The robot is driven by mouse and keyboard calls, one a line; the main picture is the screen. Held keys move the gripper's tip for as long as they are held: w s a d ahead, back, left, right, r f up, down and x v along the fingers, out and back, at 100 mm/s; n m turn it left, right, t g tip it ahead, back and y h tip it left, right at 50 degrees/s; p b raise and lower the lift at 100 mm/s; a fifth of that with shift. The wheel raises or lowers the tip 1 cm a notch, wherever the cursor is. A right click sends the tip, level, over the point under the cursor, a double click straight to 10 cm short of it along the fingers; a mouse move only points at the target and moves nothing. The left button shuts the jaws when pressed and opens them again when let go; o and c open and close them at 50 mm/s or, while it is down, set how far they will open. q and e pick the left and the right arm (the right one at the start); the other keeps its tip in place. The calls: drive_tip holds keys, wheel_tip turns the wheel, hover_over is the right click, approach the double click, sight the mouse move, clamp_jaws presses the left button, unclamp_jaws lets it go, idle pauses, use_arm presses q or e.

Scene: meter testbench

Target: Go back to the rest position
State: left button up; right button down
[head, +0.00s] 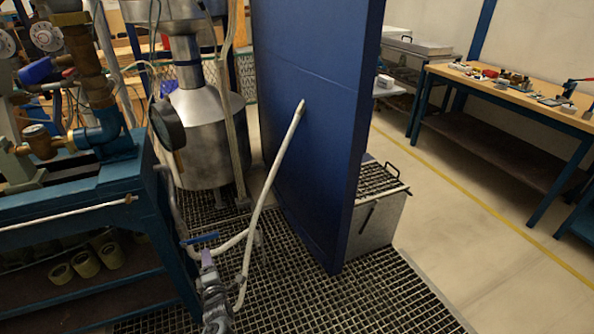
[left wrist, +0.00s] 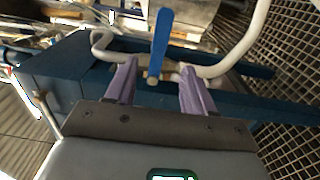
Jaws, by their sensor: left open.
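My left gripper (head: 208,256) is low in the middle left of the head view, over the floor grating beside the blue bench. Its two purple fingers also show in the left wrist view (left wrist: 155,72), spread apart with nothing gripped. A blue valve lever (left wrist: 162,35) on a pale pipe stands just beyond the fingertips. In the wrist picture its lower end appears between them; I cannot tell the exact gap. The lever also shows in the head view (head: 201,238), just above the fingers. My right gripper is in neither view.
The pale hose (head: 272,180) rises close to my left gripper. A tall blue panel (head: 310,130) stands to the right, and a metal tank (head: 208,135) behind. The blue test bench (head: 75,205) is on the left. Open floor (head: 450,220) lies right of the panel, before a wooden workbench (head: 500,88).

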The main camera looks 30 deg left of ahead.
use_arm(q)
drive_tip(key=s+m+p, duration=0.2)
drive_tip(key=s+p, duration=0.3)
drive_tip(key=s, duration=0.1)
drive_tip(key=s+d+r+m+t+h+p, duration=0.1)
drive_tip(key=d+r+m+t+h+p, duration=0.3)
drive_tip(key=r+m+p, duration=0.6)
drive_tip(key=s+d+r+m+g+h+p, duration=0.1)
drive_tip(key=s+d+r+m+g+h, duration=0.15)
drive_tip(key=d, duration=0.55)
drive_tip(key=s+d+r+m+g+h+p, duration=0.1)
drive_tip(key=s+d+r+m+h, duration=0.2)
drive_tip(key=d, duration=0.4)
drive_tip(key=s+d+r+m+g+h+p, duration=0.1)
drive_tip(key=d+r+m+h, duration=0.25)
drive_tip(key=d, duration=0.45)
drive_tip(key=s+d+r+m+g+h, duration=0.2)
drive_tip(key=s+d+r+m+g, duration=0.1)
drive_tip(key=s+d+m+g, duration=0.5)
wheel_tip(320, 180, up, 38)
drive_tip(key=s+a+f+m+t+p, duration=0.1)
drive_tip(key=s+a+m+p, duration=0.15)
drive_tip(key=p, duration=3.55)
wheel_tip(320, 180, down, 58)
drive_tip(key=d+b, duration=0.1)
drive_tip(key=b, duration=5.7)
drive_tip(key=shift+n+b, duration=0.3)
drive_tip(key=shift+n, duration=0.05)
